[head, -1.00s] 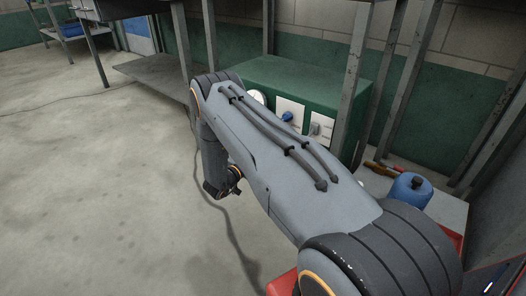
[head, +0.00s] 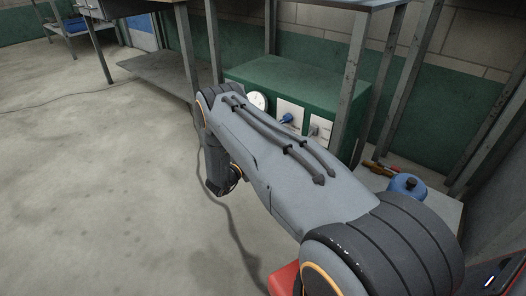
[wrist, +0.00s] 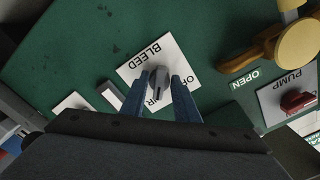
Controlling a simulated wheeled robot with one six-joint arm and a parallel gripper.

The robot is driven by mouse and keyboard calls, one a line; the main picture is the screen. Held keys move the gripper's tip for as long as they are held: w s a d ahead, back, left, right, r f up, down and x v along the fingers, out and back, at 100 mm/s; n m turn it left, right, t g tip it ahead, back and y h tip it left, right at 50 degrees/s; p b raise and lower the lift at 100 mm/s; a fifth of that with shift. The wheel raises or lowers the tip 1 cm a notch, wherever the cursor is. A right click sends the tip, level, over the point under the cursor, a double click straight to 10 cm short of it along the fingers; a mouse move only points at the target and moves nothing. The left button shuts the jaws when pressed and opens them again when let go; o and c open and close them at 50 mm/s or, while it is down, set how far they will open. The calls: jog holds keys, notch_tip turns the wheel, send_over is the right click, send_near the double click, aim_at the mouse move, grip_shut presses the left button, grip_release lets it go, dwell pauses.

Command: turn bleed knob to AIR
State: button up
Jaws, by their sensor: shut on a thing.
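In the wrist view the bleed knob (wrist: 158,78) is a grey knob on a white plate (wrist: 129,71) lettered BLEED, set on a green panel (wrist: 80,50). The two blue fingers of my gripper (wrist: 159,92) stand on either side of the knob and are shut on it. A dark line on the knob runs toward the bottom of the picture. The smaller lettering around the knob is partly hidden by the fingers, and the exact setting is hard to read.
In the wrist view a red knob (wrist: 297,101) on a PUMP plate and a yellow handle (wrist: 272,46) near an OPEN label lie to the right. A grey lever (wrist: 112,95) is close left. In the head view bench legs (head: 353,85) flank a green box (head: 290,76).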

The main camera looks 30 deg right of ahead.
jog(key=shift+m, duration=0.4)
jog(key=o, duration=1)
jog(key=p+v, duration=0.2)
jog(key=v, duration=0.6)
jog(key=shift+w+r, duration=0.1)
